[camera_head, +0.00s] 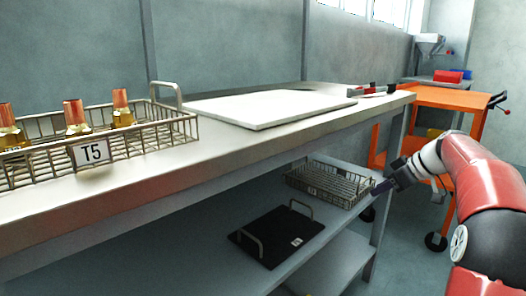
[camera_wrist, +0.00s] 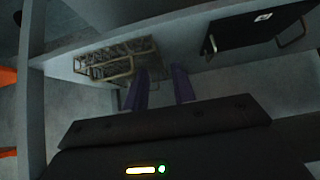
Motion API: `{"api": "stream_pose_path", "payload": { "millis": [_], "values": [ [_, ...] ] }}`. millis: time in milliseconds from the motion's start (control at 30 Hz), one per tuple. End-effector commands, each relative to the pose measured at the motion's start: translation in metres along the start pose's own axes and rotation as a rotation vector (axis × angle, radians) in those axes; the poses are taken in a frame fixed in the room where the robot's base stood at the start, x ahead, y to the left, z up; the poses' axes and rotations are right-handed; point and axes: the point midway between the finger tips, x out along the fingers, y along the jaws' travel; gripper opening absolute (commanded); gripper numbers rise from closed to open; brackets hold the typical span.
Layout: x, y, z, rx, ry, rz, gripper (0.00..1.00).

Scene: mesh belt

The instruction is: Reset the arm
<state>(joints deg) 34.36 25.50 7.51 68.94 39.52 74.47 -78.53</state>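My red and black arm reaches in from the right in the head view. My gripper (camera_head: 378,187) is at the right end of the lower shelf, beside a wire basket (camera_head: 330,184) that stands on that shelf. In the wrist view my gripper (camera_wrist: 160,88) shows two purple fingers set apart with nothing between them. The wire basket also shows in the wrist view (camera_wrist: 117,60), to the left of the fingers and beyond them. I cannot tell whether a fingertip touches the basket.
A metal workbench (camera_head: 215,160) carries a wire basket labelled T5 (camera_head: 150,138) with several brass and copper parts, and a white board (camera_head: 262,108). A black tray with handles (camera_head: 276,238) lies on the lower shelf. An orange cart (camera_head: 440,97) stands behind my arm. Bench legs are close by.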

Motion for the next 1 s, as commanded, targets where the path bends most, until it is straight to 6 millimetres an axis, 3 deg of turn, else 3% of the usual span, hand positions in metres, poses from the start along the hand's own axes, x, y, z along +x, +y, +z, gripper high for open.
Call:
{"api": "stream_pose_path", "payload": {
  "millis": [267,467,567,733,867,1000],
  "values": [
    [-0.007,-0.043,-0.015,0.068,-0.069,0.015,0.26],
    [-0.016,-0.09,-0.024,0.145,-0.141,0.048,0.26],
    [-0.023,-0.123,-0.026,0.195,-0.181,0.076,0.26],
    [-0.045,-0.2,-0.018,0.305,-0.258,0.163,0.26],
    [-0.062,-0.26,0.007,0.399,-0.293,0.253,0.26],
    [-0.077,-0.313,0.044,0.489,-0.296,0.345,0.26]
  ]
}}
